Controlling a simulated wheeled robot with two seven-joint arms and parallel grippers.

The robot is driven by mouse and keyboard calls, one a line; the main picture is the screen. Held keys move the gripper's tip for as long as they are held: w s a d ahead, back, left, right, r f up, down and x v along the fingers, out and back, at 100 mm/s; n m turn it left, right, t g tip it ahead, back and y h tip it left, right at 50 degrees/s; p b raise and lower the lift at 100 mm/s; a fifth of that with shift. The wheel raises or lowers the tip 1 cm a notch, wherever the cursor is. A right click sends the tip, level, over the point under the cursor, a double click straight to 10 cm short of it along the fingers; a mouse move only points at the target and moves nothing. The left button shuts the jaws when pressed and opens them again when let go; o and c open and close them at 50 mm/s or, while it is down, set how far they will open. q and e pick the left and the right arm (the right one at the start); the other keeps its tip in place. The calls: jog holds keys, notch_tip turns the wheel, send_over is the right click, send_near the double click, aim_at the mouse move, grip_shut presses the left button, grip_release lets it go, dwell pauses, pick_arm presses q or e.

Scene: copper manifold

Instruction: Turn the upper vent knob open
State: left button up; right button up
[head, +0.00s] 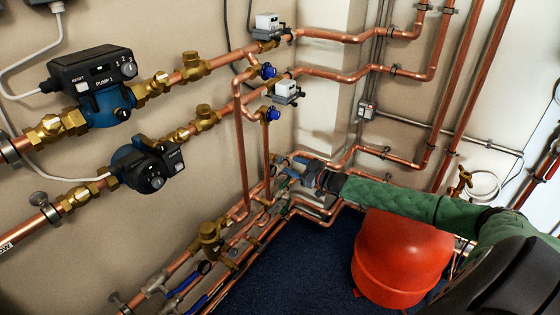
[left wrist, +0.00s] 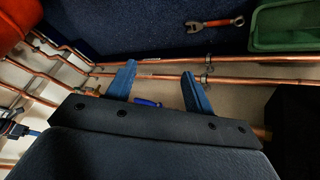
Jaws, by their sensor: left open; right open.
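The upper vent knob (head: 268,70) is small and blue, on the vertical copper riser below the upper white-topped valve actuator. A second blue knob (head: 272,114) sits lower, beside the lower actuator. My right gripper (head: 295,167) reaches in from the right on its green-sleeved arm. It is open, well below both knobs and apart from them, near the lower pipes. My left gripper (left wrist: 158,69) shows only in the left wrist view, open, with two blue fingers and nothing held. A small blue handle (left wrist: 147,103) shows between and behind its fingers. Neither vent knob is recognisable there.
Two pumps (head: 92,82) are on the left wall pipes. A red vessel (head: 402,258) stands on the dark blue floor under my right arm. Copper pipes crowd the corner. In the left wrist view a wrench (left wrist: 215,23) lies near a green tray (left wrist: 283,46).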

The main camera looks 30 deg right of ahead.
aim_at(282, 161)
jog(key=x, duration=0.4)
jog(key=shift+w+r, duration=0.1)
jog(key=shift+x, duration=1)
jog(key=shift+w+a, duration=0.15)
jog(key=shift+w, duration=0.05)
pick_arm(q)
notch_tip(282, 161, up, 3)
jog(key=shift+s+a+f, duration=0.1)
jog(key=shift+f, duration=0.1)
jog(key=shift+r, duration=0.1)
pick_arm(e)
jog(key=c, duration=1)
pick_arm(q)
jog(key=shift+f, duration=0.25)
